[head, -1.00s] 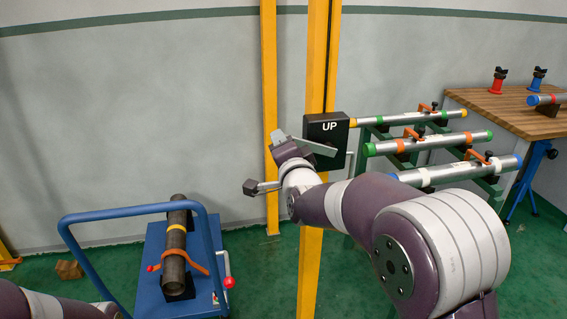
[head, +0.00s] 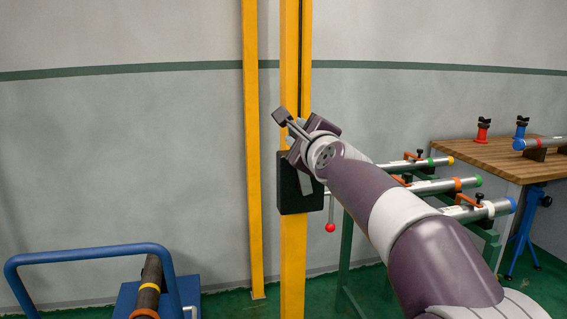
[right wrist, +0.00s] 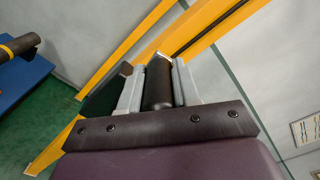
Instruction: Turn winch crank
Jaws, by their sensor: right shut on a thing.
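The winch is a dark box (head: 290,198) on a yellow post in the head view. Its grey crank arm (head: 306,184) points up from the box, and its upper part is hidden behind my right gripper (head: 312,140). In the right wrist view, the black crank grip (right wrist: 158,88) sits between the two grey fingers of my right gripper (right wrist: 158,75), which is shut on it. The dark winch box also shows left of the fingers (right wrist: 100,101). My left gripper is not in view.
A red-knobbed lever (head: 330,227) hangs right of the winch box. A second yellow post (head: 252,170) stands to the left. A rack with several pipes (head: 437,186) and a wooden bench (head: 480,157) are at the right. A blue cart (head: 60,257) is at lower left.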

